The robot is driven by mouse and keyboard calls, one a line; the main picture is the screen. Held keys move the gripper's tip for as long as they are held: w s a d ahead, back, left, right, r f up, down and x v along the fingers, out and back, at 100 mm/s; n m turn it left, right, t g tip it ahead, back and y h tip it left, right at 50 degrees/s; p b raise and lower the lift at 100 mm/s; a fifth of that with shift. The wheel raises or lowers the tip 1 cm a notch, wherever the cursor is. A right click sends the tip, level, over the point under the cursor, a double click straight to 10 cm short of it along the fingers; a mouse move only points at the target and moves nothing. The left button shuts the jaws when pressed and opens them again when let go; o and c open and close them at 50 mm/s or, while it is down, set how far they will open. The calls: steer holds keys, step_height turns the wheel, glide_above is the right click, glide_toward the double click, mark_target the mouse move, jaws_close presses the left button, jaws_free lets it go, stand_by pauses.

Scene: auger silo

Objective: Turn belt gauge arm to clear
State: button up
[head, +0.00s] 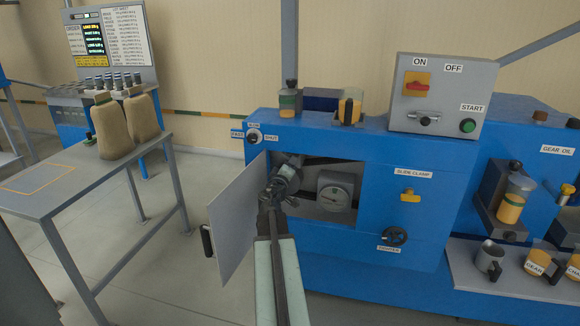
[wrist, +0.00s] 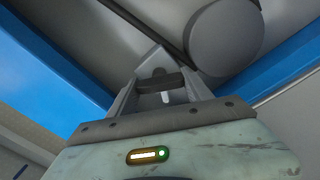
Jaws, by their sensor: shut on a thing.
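The blue machine (head: 340,250) has an open bay in its front, with a grey hinged door (head: 238,222) swung out to the left. My gripper (head: 270,194) reaches to the left part of this bay. In the wrist view my gripper (wrist: 160,92) is shut on a short dark bar (wrist: 158,82), which appears to be the belt gauge arm. A large grey round part (wrist: 226,38) sits just beyond the fingers, to the right. My arm and gripper hide much of the gauge arm in the head view, so its angle is unclear.
A round dial (head: 334,194) sits in the bay, right of my gripper. A black knob (head: 395,236) and yellow slide clamp (head: 409,195) are on the front. A control box (head: 440,95) stands on top. A table with sacks (head: 112,128) stands left.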

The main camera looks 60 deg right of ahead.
steer(key=n, duration=0.5)
steer(key=shift+a+f+n, duration=0.1)
steer(key=shift+f+n, duration=0.05)
steer(key=shift+n, duration=0.15)
steer(key=shift+w, duration=0.1)
stand_by(0.4)
steer(key=o, duration=1.4)
steer(key=shift+c, duration=0.2)
steer(key=v, duration=0.7)
steer(key=shift+a, duration=0.35)
